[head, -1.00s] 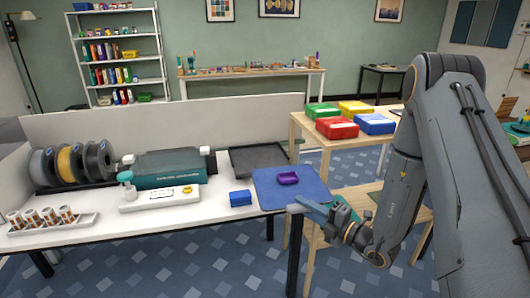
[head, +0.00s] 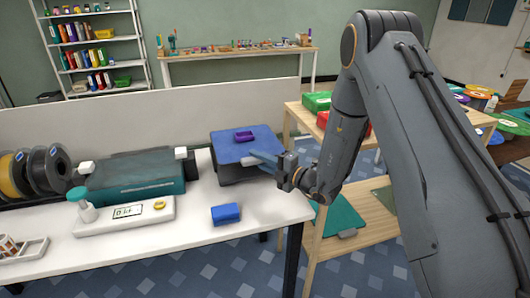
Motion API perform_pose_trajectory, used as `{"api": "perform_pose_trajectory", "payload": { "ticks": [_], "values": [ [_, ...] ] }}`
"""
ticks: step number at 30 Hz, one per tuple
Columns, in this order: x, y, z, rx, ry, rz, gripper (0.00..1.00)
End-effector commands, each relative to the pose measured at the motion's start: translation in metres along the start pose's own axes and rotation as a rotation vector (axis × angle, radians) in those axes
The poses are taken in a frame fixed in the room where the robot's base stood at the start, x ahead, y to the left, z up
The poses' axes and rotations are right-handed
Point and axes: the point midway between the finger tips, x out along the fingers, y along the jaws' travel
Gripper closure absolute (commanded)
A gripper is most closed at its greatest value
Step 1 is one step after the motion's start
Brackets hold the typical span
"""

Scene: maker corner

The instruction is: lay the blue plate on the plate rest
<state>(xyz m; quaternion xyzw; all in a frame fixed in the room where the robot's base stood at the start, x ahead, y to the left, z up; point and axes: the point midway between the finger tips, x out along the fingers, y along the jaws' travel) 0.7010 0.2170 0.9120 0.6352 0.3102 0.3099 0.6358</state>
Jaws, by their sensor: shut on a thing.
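The blue plate (head: 232,151) is a flat square sheet, roughly level, with a small purple dish (head: 244,135) standing on it near its far edge. My gripper (head: 279,167) is at the plate's right side, shut on its blue edge or handle. The plate lies over a dark flat rest (head: 234,175) at the right end of the white table, hiding most of it. I cannot tell whether the plate touches the rest or hovers just above it.
A blue box (head: 226,214) stands on the white table (head: 175,238) in front of the plate. A low partition (head: 120,126) runs behind. A wooden shelf unit (head: 352,222) is at right.

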Motion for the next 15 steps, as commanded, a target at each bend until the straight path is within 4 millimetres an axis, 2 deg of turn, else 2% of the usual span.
{"api": "perform_pose_trajectory", "payload": {
  "ticks": [9,15],
  "values": [
    [-0.011,-0.008,0.016,-0.001,-0.030,0.001,1.00],
    [-0.012,-0.021,0.017,-0.001,-0.032,0.001,1.00]
  ]
}}
